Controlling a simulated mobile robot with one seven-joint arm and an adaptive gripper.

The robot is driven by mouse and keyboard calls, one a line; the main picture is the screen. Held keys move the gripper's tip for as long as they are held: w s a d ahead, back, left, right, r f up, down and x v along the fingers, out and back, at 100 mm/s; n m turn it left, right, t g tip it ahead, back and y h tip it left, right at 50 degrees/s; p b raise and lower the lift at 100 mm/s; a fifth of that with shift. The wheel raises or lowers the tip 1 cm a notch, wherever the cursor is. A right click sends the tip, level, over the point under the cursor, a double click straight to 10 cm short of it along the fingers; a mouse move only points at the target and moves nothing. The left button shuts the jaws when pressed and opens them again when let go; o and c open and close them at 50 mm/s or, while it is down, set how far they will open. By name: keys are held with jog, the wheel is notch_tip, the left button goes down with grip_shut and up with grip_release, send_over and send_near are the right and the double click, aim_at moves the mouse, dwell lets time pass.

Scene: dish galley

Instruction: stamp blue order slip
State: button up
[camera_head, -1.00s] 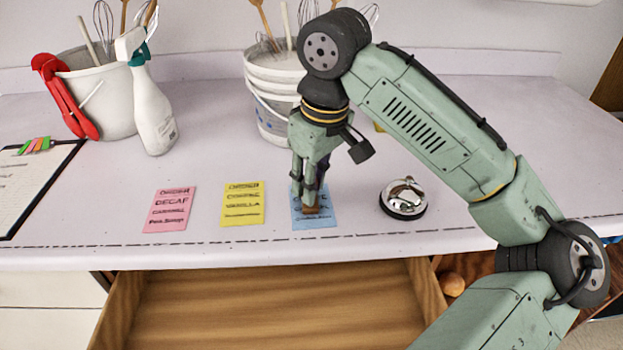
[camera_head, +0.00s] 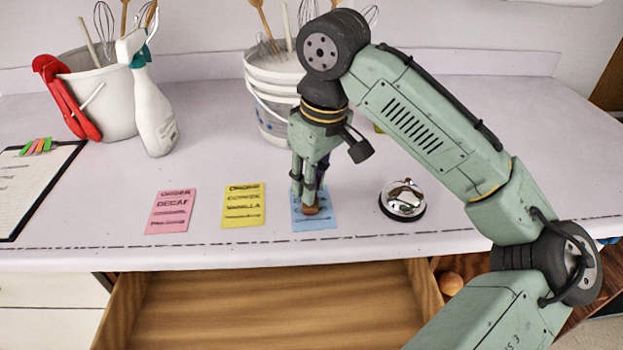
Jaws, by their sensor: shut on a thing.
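The blue order slip (camera_head: 325,219) lies flat on the counter, the rightmost of three slips. My gripper (camera_head: 310,200) points down over it and is shut on a small stamp with a brown base (camera_head: 311,210). The stamp's base is at the slip, covering part of its print; I cannot tell for sure whether it touches the paper. My fingers hide most of the stamp and the slip's upper part. A yellow slip (camera_head: 243,204) and a pink slip (camera_head: 171,211) lie to the left.
A silver bell (camera_head: 403,199) stands right of the blue slip. Behind are a white bucket (camera_head: 270,120), a spray bottle (camera_head: 153,115) and another bucket (camera_head: 100,98) with red tongs (camera_head: 65,100). A clipboard (camera_head: 35,190) lies at left. An open, empty drawer (camera_head: 270,305) is below the counter edge.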

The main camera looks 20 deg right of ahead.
jog(key=shift+r+p, duration=2.35)
jog(key=shift+r, duration=0.85)
